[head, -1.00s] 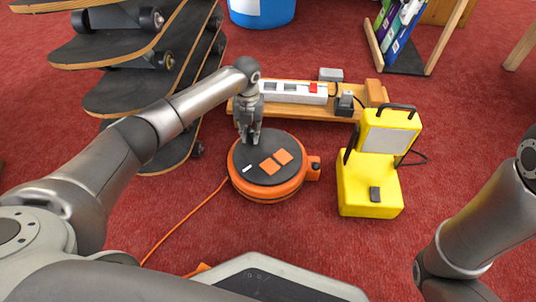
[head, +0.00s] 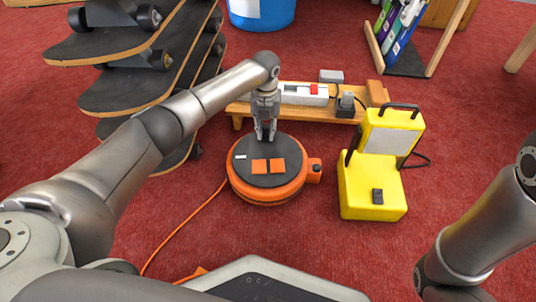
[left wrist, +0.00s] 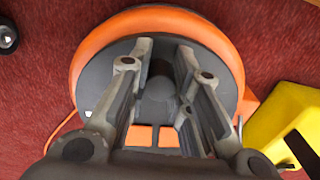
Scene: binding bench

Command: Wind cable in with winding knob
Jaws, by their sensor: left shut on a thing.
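The cable reel is a round orange drum (head: 250,192) with a dark grey top disc (head: 262,181) bearing two orange squares and a small white mark. My left gripper (head: 266,136) points down at the far part of the disc. In the left wrist view, my left gripper (left wrist: 160,55) is shut on the dark winding knob (left wrist: 160,88), which shows between its fingers. In the head view the fingers hide the knob. The orange cable (head: 185,226) runs from the drum's left side toward the front. My right gripper is out of view.
A yellow work lamp (head: 372,190) stands right of the reel. A low wooden bench (head: 238,108) with a white power strip (head: 304,95) is behind. Skateboard decks (head: 135,90) are stacked at left. Red carpet (head: 335,255) is clear in front right.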

